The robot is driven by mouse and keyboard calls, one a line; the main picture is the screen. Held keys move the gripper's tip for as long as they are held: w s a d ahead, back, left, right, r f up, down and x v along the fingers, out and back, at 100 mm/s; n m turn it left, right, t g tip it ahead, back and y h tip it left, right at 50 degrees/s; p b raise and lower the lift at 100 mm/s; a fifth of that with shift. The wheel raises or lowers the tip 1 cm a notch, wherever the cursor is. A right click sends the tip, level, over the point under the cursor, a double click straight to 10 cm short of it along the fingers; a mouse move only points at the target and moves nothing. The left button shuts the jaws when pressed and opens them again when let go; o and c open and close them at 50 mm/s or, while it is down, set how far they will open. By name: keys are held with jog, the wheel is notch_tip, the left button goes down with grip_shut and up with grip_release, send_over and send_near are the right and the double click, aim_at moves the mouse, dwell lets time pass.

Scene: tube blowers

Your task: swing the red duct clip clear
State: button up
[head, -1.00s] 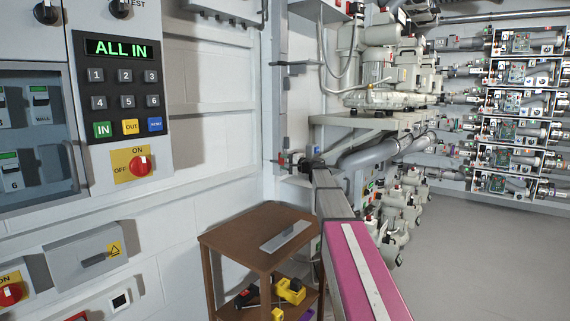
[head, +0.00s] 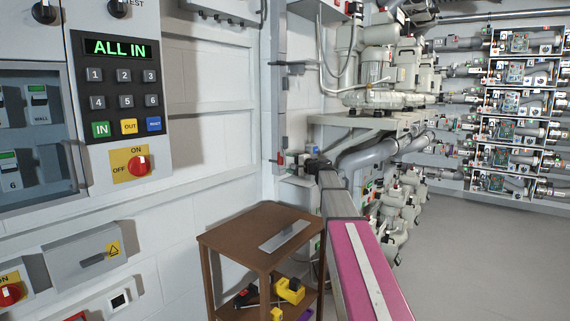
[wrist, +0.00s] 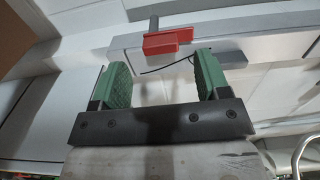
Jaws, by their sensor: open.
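The red duct clip (wrist: 168,42) is a red block beside a short grey upright post, on a pale ledge or duct in the wrist view. In the head view a small red spot (head: 281,160) by the wall is probably the same clip. My gripper (wrist: 160,60) has two green pads spread wide apart with nothing between them. The clip is beyond the fingertips, roughly centred between them and apart from both pads. In the head view my gripper (head: 312,162) is small and dark at the far end of my arm, just right of the red spot.
A brown table (head: 245,232) with a flat metal tool on it stands below, left of my arm. A keypad panel (head: 122,90) reading "ALL IN" is on the left wall. Grey ducts and machinery (head: 370,155) stand close right of my gripper. The floor at right is clear.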

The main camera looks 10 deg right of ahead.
jog(key=v, duration=0.7)
jog(key=shift+s+d, duration=0.1)
